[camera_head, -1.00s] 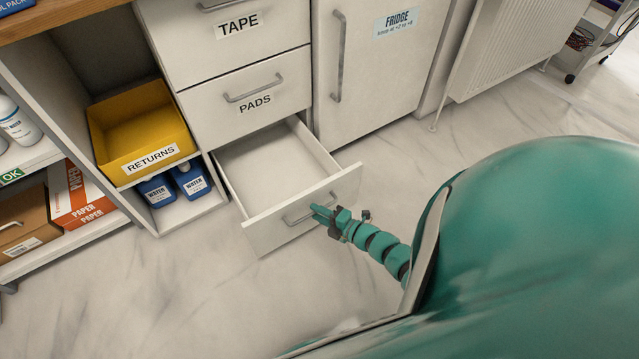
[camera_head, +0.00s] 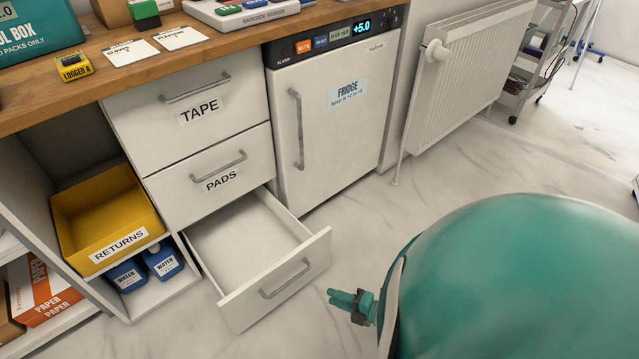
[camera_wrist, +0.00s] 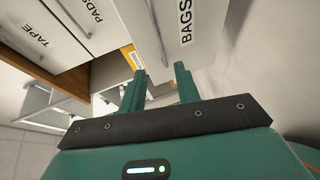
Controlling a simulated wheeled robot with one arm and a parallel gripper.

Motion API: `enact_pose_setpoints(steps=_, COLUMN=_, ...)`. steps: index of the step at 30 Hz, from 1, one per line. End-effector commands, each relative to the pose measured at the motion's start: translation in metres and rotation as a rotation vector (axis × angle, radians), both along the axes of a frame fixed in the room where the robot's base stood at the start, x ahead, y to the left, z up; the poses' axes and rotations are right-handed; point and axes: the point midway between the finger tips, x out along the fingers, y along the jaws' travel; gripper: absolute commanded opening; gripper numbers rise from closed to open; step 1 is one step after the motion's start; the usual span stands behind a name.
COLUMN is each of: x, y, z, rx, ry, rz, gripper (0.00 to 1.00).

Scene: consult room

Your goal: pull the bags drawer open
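The bags drawer (camera_head: 236,310) is the bottom drawer under the pads drawer (camera_head: 210,180). It stands pulled out, and its inside looks empty. Its bar handle (camera_head: 287,279) is on the front panel. In the wrist view the drawer front (camera_wrist: 178,50) shows the label BAGS, with the handle (camera_wrist: 156,32) beside it. My gripper (camera_head: 333,298) is to the right of the drawer front, apart from the handle. In the wrist view my gripper (camera_wrist: 160,70) has its two fingers spread with nothing between them.
The tape drawer (camera_head: 150,108) and pads drawer are closed. A fridge (camera_head: 340,130) stands right of the drawers, with a radiator (camera_head: 465,75) beyond it. A yellow returns bin (camera_head: 80,210) sits in the left shelf. The marble floor (camera_head: 400,215) ahead is clear.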

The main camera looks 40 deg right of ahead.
Motion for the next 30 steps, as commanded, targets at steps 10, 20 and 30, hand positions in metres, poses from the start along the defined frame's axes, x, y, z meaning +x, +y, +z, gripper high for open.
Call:
enact_pose_setpoints(steps=10, x=-0.029, y=-0.013, z=0.005, rx=0.001, ry=0.002, rz=-0.001, gripper=0.32)
enact_pose_setpoints(steps=20, x=-0.029, y=-0.013, z=0.005, rx=0.001, ry=0.0, rz=0.0, gripper=0.32)
enact_pose_setpoints(steps=30, x=-0.029, y=-0.011, z=0.006, rx=0.03, ry=0.01, rz=0.0, gripper=0.32)
